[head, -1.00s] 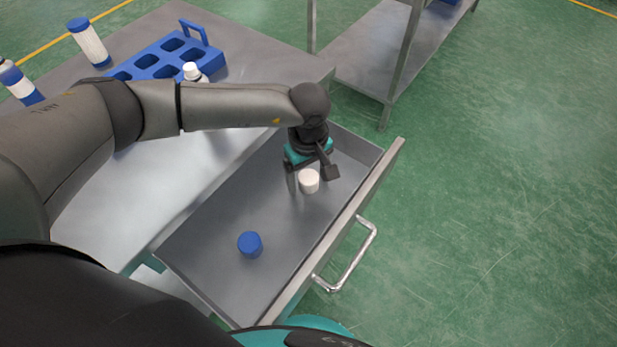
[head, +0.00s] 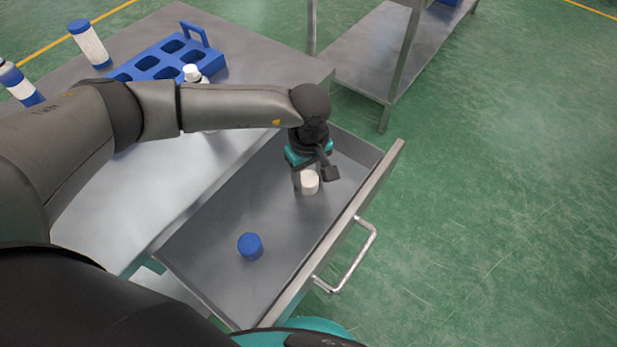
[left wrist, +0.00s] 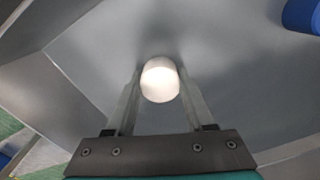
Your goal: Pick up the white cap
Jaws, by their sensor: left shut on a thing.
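The white cap (head: 310,183) is in the open drawer, toward its far end. My left gripper (head: 312,182) reaches down into the drawer and is shut on the cap, with a finger on each side of it. In the left wrist view the white cap (left wrist: 160,80) sits between the two fingertips of the left gripper (left wrist: 160,88). Whether the cap still touches the drawer floor I cannot tell. My right gripper is not in view.
A blue cap (head: 250,246) lies in the near part of the drawer (head: 205,255); it also shows in the left wrist view (left wrist: 302,15). The drawer walls surround the gripper. On the table stand a blue rack (head: 150,66) and several bottles, one white-capped (head: 192,73).

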